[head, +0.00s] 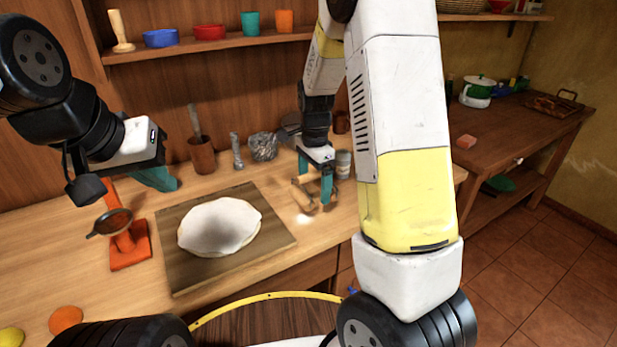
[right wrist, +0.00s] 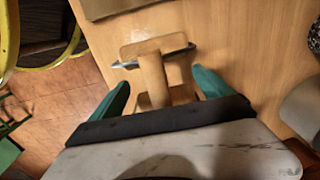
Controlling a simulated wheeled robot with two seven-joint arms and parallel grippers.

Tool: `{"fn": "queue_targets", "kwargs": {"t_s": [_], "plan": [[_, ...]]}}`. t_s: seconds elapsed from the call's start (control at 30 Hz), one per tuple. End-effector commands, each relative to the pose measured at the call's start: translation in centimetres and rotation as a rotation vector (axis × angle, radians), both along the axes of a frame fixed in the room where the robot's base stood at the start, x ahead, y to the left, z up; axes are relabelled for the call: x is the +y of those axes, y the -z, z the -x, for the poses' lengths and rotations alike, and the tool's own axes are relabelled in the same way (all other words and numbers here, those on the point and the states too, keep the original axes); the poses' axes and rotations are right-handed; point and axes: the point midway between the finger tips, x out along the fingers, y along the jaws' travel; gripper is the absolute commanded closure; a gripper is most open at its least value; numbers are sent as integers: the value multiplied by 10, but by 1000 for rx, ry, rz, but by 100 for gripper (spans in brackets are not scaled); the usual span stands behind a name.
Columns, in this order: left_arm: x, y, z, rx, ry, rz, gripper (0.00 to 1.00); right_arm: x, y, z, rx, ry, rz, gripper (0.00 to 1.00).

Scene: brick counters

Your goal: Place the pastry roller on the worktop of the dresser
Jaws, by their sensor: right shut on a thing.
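The pastry roller (head: 304,193) is a small wooden tool with a short crosswise roller. My right gripper (head: 318,180) is shut on it at the worktop (head: 285,255), right of the dough board. In the right wrist view the roller (right wrist: 154,80) lies between the teal fingers of the gripper (right wrist: 160,90), its crosspiece pointing away from them. I cannot tell whether it touches the worktop. My left gripper (head: 160,178) hangs over the left of the worktop, its teal fingers partly hidden, with no held thing visible.
A wooden board (head: 185,275) with flat dough (head: 220,227) lies left of the roller. An orange stand (head: 130,248) with a strainer (head: 110,222) is at the left. A utensil pot (head: 202,155), foil bowl (head: 263,147) and jar (head: 343,164) stand behind. The front strip right of the board is clear.

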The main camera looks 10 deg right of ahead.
Motion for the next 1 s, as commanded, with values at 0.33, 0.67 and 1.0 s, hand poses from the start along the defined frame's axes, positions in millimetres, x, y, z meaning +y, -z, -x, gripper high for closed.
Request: {"fn": "queue_targets", "kwargs": {"t_s": [0.33,0.67,1.0], "plan": [[0,0,0,0,0,0,100,-20,4,-27,1,1,0,65],[0,0,0,0,0,0,100,-18,38,-25,0,-1,0,65],[0,0,0,0,0,0,100,-17,44,-25,1,-1,0,65]]}}
